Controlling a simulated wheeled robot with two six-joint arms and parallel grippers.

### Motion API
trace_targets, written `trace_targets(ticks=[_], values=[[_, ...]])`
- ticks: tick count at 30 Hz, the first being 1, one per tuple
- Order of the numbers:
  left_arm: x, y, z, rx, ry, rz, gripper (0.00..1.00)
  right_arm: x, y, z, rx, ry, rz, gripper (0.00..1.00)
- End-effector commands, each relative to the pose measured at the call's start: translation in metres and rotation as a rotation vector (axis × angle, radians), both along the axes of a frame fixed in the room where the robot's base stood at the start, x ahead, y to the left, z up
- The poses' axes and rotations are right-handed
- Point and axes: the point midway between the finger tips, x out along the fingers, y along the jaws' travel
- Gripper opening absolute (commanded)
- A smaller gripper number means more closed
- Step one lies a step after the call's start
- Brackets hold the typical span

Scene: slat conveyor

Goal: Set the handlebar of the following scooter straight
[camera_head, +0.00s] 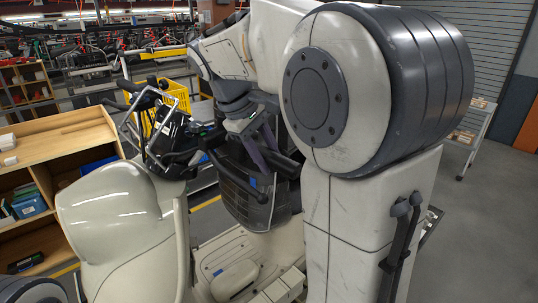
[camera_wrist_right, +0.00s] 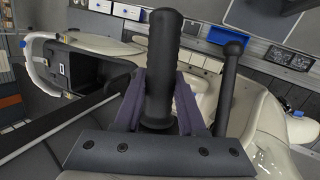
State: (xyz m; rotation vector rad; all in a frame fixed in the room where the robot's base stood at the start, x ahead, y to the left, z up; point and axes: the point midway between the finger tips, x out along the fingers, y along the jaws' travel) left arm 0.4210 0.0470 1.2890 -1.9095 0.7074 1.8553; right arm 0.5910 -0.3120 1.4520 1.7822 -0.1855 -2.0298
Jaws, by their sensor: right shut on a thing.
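My right gripper (camera_head: 260,150) reaches down from the upper middle of the head view. Its purple fingers are shut on a black handlebar grip (camera_head: 282,162). In the right wrist view the grip (camera_wrist_right: 163,50) stands between the two fingers (camera_wrist_right: 160,85), one on each side. A black lever with a ball end (camera_wrist_right: 229,85) is beside it, apart from the fingers. The scooter has a dark front part (camera_head: 243,192) and a cream floorboard (camera_head: 235,272) below. My right arm hides much of the handlebar, so I cannot tell its angle. My left gripper is out of view.
Another cream scooter body (camera_head: 115,205) stands at the left, close to the dark front part. A wooden shelf (camera_head: 75,133) stands at far left. Open floor lies at right, near a trolley (camera_head: 475,130).

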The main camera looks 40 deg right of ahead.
Motion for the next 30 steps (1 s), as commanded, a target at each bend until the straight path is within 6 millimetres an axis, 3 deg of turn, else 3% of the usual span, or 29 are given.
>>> trace_targets(ticks=[15,30], values=[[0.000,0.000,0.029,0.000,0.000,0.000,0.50,-0.007,0.026,0.016,0.000,0.052,-0.093,0.00],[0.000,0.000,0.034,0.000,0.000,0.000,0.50,-0.008,0.032,0.018,-0.001,0.062,-0.113,0.00]])
